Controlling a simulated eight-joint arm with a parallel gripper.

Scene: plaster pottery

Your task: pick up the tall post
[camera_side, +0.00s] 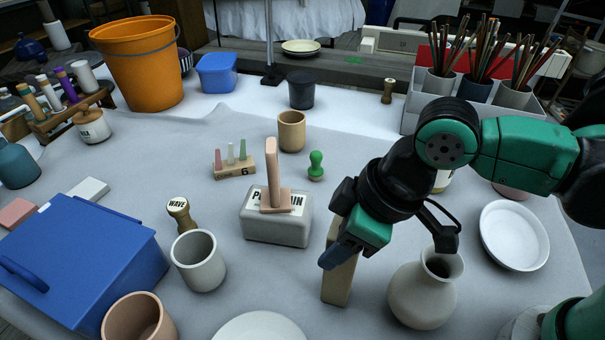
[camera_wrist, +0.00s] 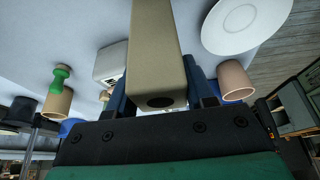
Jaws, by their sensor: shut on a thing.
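The tall post (camera_side: 340,282) is a plain tan block with a square section. In the side view it stands about upright below my gripper (camera_side: 342,250), whose blue fingers are around its upper part. In the wrist view the post (camera_wrist: 158,45) runs between the two fingers of my gripper (camera_wrist: 160,95), and its near end shows a dark round hole. The gripper is shut on it. I cannot tell whether the post's lower end touches the table. The far finger is mostly hidden in the side view.
A round vase (camera_side: 422,295) stands close to the post's right. A grey block (camera_side: 275,228) labelled in part "PO...IN", with a pinkish upright piece, is to its left. A grey cup (camera_side: 198,262), blue box (camera_side: 80,255) and white dish (camera_side: 514,236) are around. A white plate (camera_side: 260,328) lies in front.

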